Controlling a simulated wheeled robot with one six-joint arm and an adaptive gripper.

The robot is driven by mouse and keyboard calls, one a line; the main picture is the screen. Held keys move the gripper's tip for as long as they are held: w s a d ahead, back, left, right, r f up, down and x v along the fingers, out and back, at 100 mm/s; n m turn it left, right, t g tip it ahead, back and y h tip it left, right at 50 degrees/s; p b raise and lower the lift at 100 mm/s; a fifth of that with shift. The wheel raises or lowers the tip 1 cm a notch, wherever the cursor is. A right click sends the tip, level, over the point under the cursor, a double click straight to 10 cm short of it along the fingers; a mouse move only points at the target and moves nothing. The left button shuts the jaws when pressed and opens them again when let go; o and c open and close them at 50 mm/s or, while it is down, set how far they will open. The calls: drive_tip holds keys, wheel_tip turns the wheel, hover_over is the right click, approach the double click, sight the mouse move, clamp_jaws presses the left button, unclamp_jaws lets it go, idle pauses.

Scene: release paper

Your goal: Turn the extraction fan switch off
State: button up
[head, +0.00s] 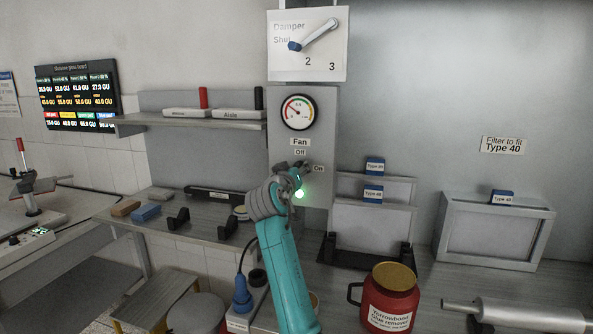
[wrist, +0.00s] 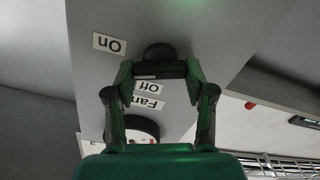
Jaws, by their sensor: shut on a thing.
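The fan switch (wrist: 158,51) shows in the wrist view as a dark knob on the grey panel, with a dark bar between my fingertips. My gripper (wrist: 160,71) is shut on it, with a finger on either side. In the head view my gripper (head: 292,174) is at the panel beside the On label (head: 318,169) and below the Off label (head: 300,152). It hides most of the switch there, so I cannot tell its exact setting. A green lamp (head: 299,194) glows just below the gripper.
A round gauge (head: 298,112) and a damper lever (head: 314,35) are above the switch. A shelf (head: 190,121) juts out at the left. Filter frames (head: 372,222) stand at the right. A red glue-remover jar (head: 389,300) stands on the bench right of my arm.

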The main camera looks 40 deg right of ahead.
drive_tip(key=n, duration=1.3)
drive_tip(key=shift+w+a+f+n, duration=0.1)
drive_tip(key=shift+a+f+n, duration=0.05)
drive_tip(key=shift+f+n, duration=0.15)
idle(0.4)
drive_tip(key=o, duration=1.2)
drive_tip(key=shift+c, duration=0.2)
drive_tip(key=v, duration=1.2)
